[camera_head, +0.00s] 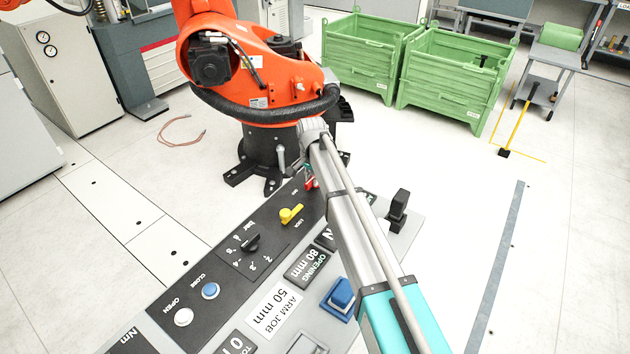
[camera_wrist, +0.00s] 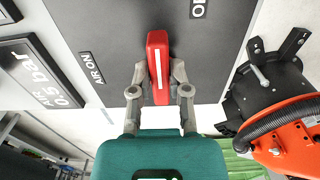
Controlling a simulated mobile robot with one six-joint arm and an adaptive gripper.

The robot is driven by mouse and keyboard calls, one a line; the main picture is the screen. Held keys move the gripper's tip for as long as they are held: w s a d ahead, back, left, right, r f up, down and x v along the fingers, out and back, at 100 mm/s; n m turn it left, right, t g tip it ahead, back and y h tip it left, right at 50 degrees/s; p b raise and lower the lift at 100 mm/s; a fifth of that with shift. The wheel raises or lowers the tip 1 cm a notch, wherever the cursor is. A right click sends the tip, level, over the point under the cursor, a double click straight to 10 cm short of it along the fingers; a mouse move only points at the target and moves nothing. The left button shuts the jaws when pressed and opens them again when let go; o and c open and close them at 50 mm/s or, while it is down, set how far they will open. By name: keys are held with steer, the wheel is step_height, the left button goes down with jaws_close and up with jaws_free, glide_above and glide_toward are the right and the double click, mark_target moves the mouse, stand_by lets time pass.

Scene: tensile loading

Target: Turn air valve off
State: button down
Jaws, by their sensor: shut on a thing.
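The red air valve handle (camera_wrist: 158,58), with a white stripe, stands on the dark panel in the wrist view. Its long side runs nearly up and down the picture. My gripper (camera_wrist: 160,82) is shut on it, one grey finger touching each side. The "AIR ON" label (camera_wrist: 92,67) is to the left of the handle. Another label (camera_wrist: 198,8), cut off after an "O", is at the top right. In the head view only a bit of the red handle (camera_head: 311,183) shows beside my arm; the fingers are mostly hidden there.
The control panel (camera_head: 215,300) carries a yellow lever (camera_head: 290,214), a black knob (camera_head: 250,243), push buttons and a blue switch (camera_head: 340,298). An orange robot (camera_head: 250,65) stands just behind the panel. Green crates (camera_head: 455,75) are farther back.

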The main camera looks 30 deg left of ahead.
steer(key=shift+w+a, duration=0.1)
steer(key=shift+w, duration=0.05)
steer(key=c, duration=0.6)
jaws_free()
steer(key=shift+c, duration=0.2)
steer(key=shift+o, duration=0.2)
